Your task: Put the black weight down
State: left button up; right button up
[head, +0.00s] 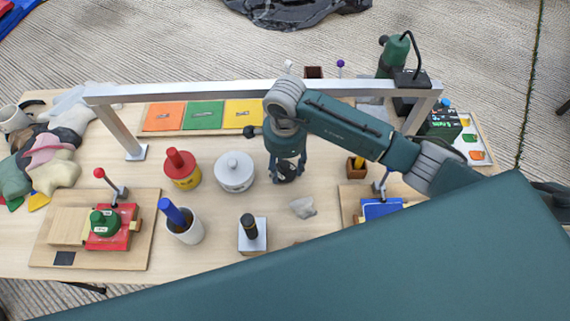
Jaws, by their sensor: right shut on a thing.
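My right gripper (287,170) points down over the middle of the table, below the metal crossbar. It is shut on a dark round thing, which looks like the black weight (285,174). The fingers partly cover the weight, and I cannot tell if its underside touches the tabletop. My left gripper is not in view.
A white lidded pot (234,172) stands just left of the gripper, with a red-and-yellow pot (182,169) beyond it. A grey stone (302,207) and a black-handled block (252,235) are nearer. A metal frame (200,92) spans the table. A green weight (104,222) sits on the left board.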

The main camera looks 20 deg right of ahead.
aim_at(285, 163)
jog(key=shift+f, duration=0.2)
jog(key=o, duration=1.5)
jog(key=shift+r, duration=0.1)
jog(key=shift+r, duration=0.2)
notch_tip(285, 163, up, 10)
jog(key=shift+r+b, duration=0.25)
jog(key=shift+b, duration=0.9)
jog(key=shift+r, duration=0.65)
jog(key=shift+s, duration=0.1)
